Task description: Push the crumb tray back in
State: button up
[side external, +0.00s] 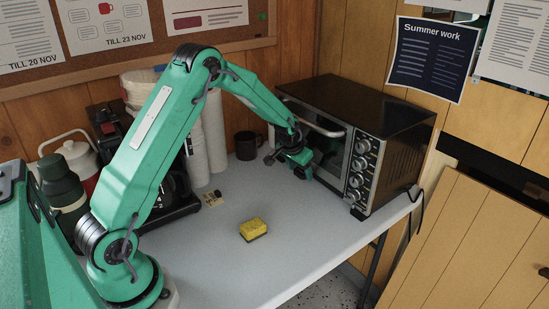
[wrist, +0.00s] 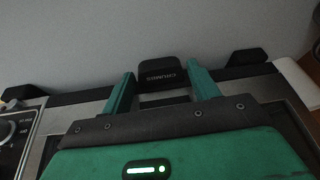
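The black crumb tray tab (wrist: 160,76), lettered CRUMBS, sticks out at the lower front edge of the toaster oven (side external: 345,135). Its lettering appears upside down in the wrist view. My gripper (wrist: 161,69) is open, with one green finger on each side of the tab and a gap showing on both sides. I cannot tell whether the fingers are level with the tab or above it. In the side view my gripper (side external: 300,168) is low in front of the oven door and hides the tab. The rest of the tray is hidden.
A yellow sponge (side external: 253,229) lies on the grey table (side external: 300,235). A dark mug (side external: 247,145) and stacked white cups (side external: 205,135) stand behind. A coffee maker (side external: 175,185) and flask (side external: 62,185) are at the left. The table before the oven is mostly clear.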

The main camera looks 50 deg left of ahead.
jog(key=o, duration=0.3)
jog(key=shift+w+a+r, duration=0.1)
jog(key=shift+w+a, duration=0.05)
jog(key=shift+d, duration=0.2)
jog(key=shift+r, duration=0.2)
jog(key=shift+v, duration=0.8)
jog(key=s+d+r, duration=0.1)
jog(key=s, duration=0.5)
jog(key=s+d+r, duration=0.1)
jog(key=s+d, duration=0.1)
jog(key=s, duration=0.5)
jog(key=shift+r, duration=0.3)
jog(key=shift+s+d+r, duration=0.1)
jog(key=shift+d, duration=0.05)
